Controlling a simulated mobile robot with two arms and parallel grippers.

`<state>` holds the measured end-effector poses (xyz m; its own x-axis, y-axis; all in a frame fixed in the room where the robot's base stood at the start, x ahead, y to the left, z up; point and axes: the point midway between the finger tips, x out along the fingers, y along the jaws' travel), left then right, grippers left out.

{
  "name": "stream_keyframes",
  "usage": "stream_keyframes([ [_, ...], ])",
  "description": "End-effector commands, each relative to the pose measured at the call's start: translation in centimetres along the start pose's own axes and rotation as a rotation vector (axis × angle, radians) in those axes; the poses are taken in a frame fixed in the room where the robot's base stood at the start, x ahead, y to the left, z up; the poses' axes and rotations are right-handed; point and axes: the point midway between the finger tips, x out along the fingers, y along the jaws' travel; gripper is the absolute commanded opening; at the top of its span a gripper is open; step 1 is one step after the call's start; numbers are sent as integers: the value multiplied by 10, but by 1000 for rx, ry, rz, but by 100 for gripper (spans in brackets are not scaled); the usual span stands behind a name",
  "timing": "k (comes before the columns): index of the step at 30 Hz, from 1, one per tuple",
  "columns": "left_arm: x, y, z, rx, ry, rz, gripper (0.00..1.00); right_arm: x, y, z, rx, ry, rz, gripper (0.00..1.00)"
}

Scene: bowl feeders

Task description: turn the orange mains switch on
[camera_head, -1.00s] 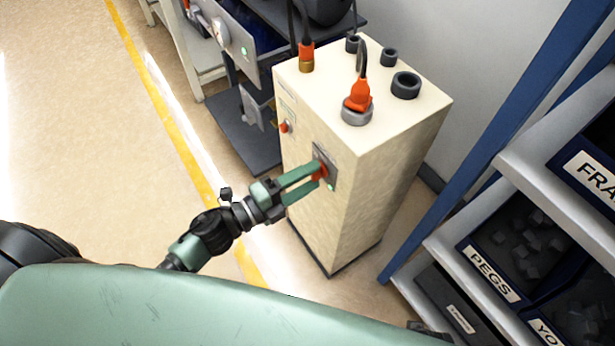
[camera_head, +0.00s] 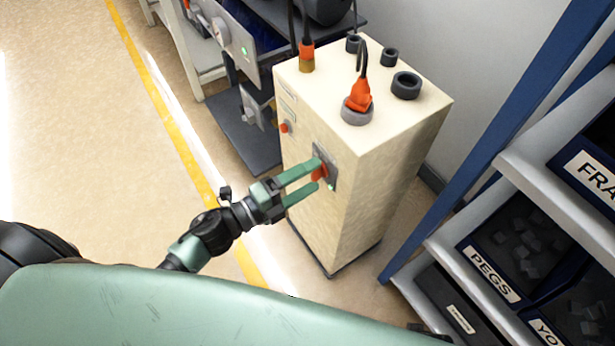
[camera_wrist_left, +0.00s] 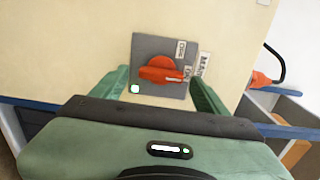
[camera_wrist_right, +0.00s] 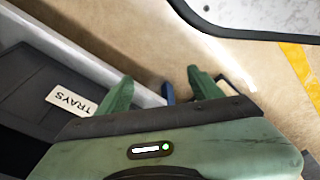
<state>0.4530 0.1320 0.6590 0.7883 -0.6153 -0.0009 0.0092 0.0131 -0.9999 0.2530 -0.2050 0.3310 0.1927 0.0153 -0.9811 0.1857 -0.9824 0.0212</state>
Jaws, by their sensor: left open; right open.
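The orange mains switch (camera_head: 320,172) is a round knob with a bar handle on a grey plate (camera_wrist_left: 148,45), on the side of a cream cabinet (camera_head: 345,185). In the left wrist view the orange switch (camera_wrist_left: 158,69) has its handle pointing right, near the lower of two small labels that I cannot read surely. A lamp (camera_wrist_left: 135,89) on the plate glows green. My left gripper (camera_head: 317,174) is open, its fingers on either side of the switch with gaps between. My right gripper (camera_wrist_right: 156,82) is open and empty, pointing down over the floor.
Orange plugs (camera_head: 361,96) with cables stand on the cabinet top. A small red button (camera_head: 285,127) is on the same face as the switch. A shelf rack with bins (camera_head: 505,255) and a blue post (camera_head: 480,150) stand at right. Open floor (camera_head: 90,160) lies left.

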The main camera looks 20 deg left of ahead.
Motion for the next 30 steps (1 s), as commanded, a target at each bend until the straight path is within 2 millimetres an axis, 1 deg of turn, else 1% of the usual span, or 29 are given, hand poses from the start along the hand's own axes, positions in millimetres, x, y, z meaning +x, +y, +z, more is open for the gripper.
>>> stream_keyframes([
  [2, -4, 0, 0, -1, -1, 1, 75, 0, 0, -1, 0, 1, 1, 66],
  [5, -17, 1, 0, -2, -1, 3, 75, 0, 1, -3, 0, 3, 1, 66],
  [12, -58, 2, 0, -2, 0, 4, 75, -6, 1, -14, 0, 19, 2, 66],
  [15, -70, 1, 0, 0, 0, 3, 75, -9, 1, -17, 0, 25, 2, 66],
  [20, -78, 0, 0, 1, 0, 1, 75, -9, 1, -15, 0, 22, 1, 66],
  [27, -78, 0, 0, 1, 0, 0, 75, -8, -1, -5, 0, 6, -1, 66],
  [30, -78, 0, 0, 1, 0, 0, 75, -7, -1, -4, 1, 3, -1, 66],
])
